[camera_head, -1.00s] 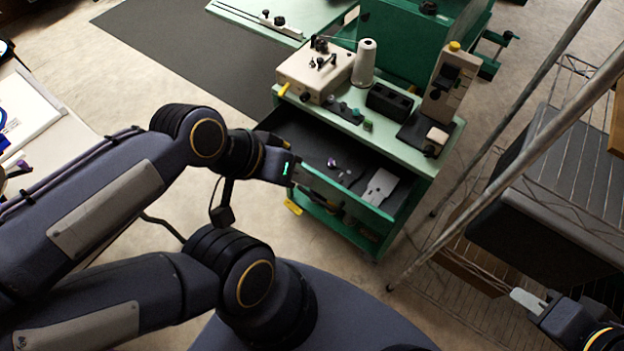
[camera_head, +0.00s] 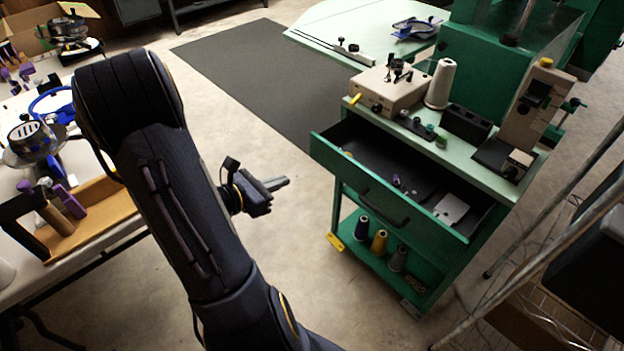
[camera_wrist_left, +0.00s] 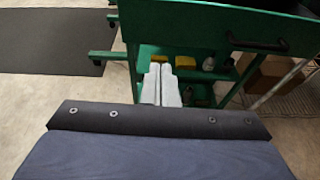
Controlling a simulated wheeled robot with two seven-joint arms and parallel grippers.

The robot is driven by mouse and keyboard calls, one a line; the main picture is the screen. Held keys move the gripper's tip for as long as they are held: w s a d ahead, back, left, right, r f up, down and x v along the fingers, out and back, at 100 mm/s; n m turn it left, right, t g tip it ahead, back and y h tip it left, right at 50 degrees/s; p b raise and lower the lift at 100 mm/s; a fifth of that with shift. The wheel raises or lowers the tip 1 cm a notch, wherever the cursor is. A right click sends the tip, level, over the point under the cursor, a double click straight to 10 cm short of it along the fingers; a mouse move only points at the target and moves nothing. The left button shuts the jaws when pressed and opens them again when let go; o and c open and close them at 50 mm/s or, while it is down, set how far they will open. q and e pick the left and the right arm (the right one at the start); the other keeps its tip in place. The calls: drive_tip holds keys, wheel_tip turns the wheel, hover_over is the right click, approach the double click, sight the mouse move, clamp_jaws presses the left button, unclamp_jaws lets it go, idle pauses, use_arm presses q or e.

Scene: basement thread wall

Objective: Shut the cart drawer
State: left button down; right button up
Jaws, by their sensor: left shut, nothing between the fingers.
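The green cart drawer (camera_head: 391,202) stands pulled out of the cart (camera_head: 459,262), with its dark inside showing. It holds a pale flat piece and several small items. A dark handle (camera_head: 384,207) sits on its front panel. My left gripper (camera_head: 282,183) is shut and empty, to the left of the drawer front and apart from it. In the left wrist view its two pale fingers (camera_wrist_left: 161,84) lie together, pointing toward the cart's lower shelf. The drawer front (camera_wrist_left: 185,22) and handle (camera_wrist_left: 258,45) are above and to the right there. My right gripper is out of view.
The cart top carries a cream machine (camera_head: 388,90), a white thread cone (camera_head: 440,84) and a dark box (camera_head: 466,124). Thread spools (camera_head: 379,242) stand on its lower shelf. A cluttered white table (camera_head: 110,237) is at left, metal poles at right. Floor in front of the cart is clear.

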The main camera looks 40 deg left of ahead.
sight(357, 148)
use_arm(q)
drive_tip(key=x, duration=0.8)
drive_tip(key=b+x, duration=0.1)
drive_tip(key=x, duration=0.3)
drive_tip(key=shift+w+a+r, duration=0.1)
drive_tip(key=shift+w+a, duration=0.1)
drive_tip(key=shift+a, duration=0.2)
drive_tip(key=shift+w+y, duration=0.3)
drive_tip(key=shift+w, duration=0.45)
drive_tip(key=shift+w+d, duration=0.1)
drive_tip(key=shift+w, duration=0.05)
drive_tip(key=w+b, duration=0.1)
drive_tip(key=w, duration=0.3)
drive_tip(key=w+b, duration=0.2)
drive_tip(key=w, duration=0.3)
drive_tip(key=w+d+b, duration=0.1)
drive_tip(key=w, duration=0.4)
drive_tip(key=shift+w+d, duration=0.1)
drive_tip(key=shift+w+b, duration=0.3)
drive_tip(key=shift+w, duration=0.25)
drive_tip(key=shift+r, duration=0.15)
drive_tip(key=shift+w+r, duration=0.1)
drive_tip(key=shift+r, duration=0.05)
